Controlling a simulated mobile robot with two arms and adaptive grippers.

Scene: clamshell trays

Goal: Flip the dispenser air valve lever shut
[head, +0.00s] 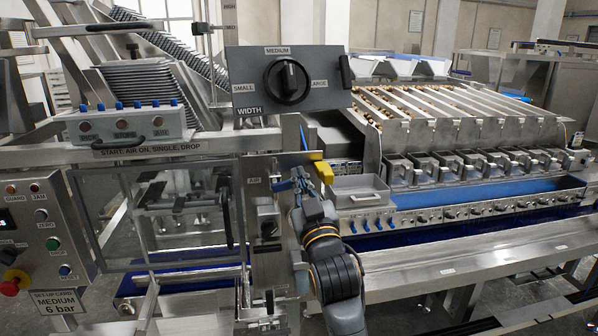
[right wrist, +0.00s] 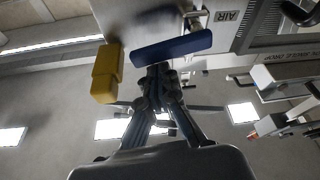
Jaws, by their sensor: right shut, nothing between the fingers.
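The blue air valve lever (head: 284,186) sits just right of the AIR label on the steel post in the head view. In the right wrist view the lever (right wrist: 172,47) is a flat blue bar across the front of my fingertips, its right end by a small metal pivot near the AIR plate (right wrist: 228,16). My right gripper (head: 300,176) points up at the lever, shut and empty; its fingertips (right wrist: 158,72) look very close to the bar, and I cannot tell whether they touch. My left gripper is not in view.
A yellow block (head: 322,172) is right beside the gripper, left of the lever in the wrist view. The WIDTH knob panel (head: 245,100) hangs above. A steel tray (head: 358,190) and conveyor lie to the right, a clear guard door (head: 165,215) to the left.

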